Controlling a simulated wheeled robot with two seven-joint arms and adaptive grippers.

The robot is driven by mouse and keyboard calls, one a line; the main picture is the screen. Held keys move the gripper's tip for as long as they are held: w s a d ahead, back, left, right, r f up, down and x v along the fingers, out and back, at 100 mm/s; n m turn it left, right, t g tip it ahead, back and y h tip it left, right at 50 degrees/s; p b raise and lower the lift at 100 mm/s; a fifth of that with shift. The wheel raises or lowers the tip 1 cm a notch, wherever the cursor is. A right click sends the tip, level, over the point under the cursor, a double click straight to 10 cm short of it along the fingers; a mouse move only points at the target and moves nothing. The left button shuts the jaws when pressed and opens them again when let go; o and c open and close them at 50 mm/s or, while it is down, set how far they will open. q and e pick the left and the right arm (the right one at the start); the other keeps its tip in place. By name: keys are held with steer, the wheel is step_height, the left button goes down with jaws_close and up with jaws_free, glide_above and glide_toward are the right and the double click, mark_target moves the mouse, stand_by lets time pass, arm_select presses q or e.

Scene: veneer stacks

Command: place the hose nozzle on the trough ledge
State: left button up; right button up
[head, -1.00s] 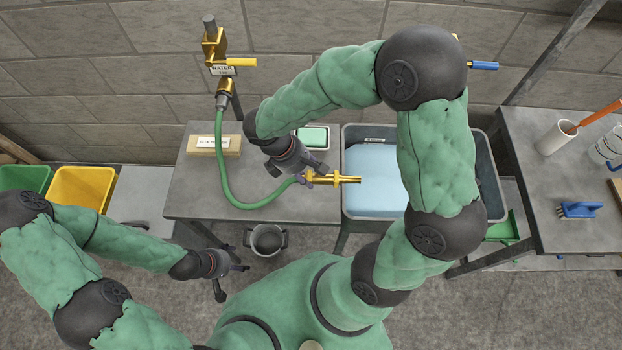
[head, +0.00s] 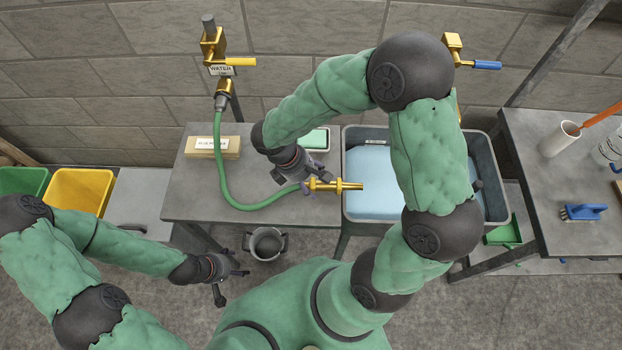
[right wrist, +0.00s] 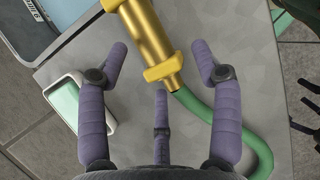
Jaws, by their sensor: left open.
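The brass hose nozzle (head: 336,185) points right in the head view, its tip across the left rim of the grey trough (head: 347,205). Its rear end joins the green hose (head: 240,204). My right gripper (head: 296,184) is at the nozzle's rear end. In the right wrist view, its purple fingers are spread, with the nozzle (right wrist: 148,40) between and beyond their tips and a gap on each side. I cannot tell whether the nozzle rests on the ledge. My left gripper (head: 228,278) is open and empty at lower left, away from the nozzle.
The grey table (head: 190,190) left of the trough holds a wooden block with a label (head: 212,147) and a green-topped dish (head: 316,139). A bucket (head: 267,243) stands on the floor below. A right-hand table holds a blue brush (head: 583,212) and a white cylinder (head: 560,138).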

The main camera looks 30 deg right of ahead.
steer(key=shift+r, duration=0.1)
steer(key=p+v, duration=0.3)
steer(key=v, duration=0.9)
stand_by(1.3)
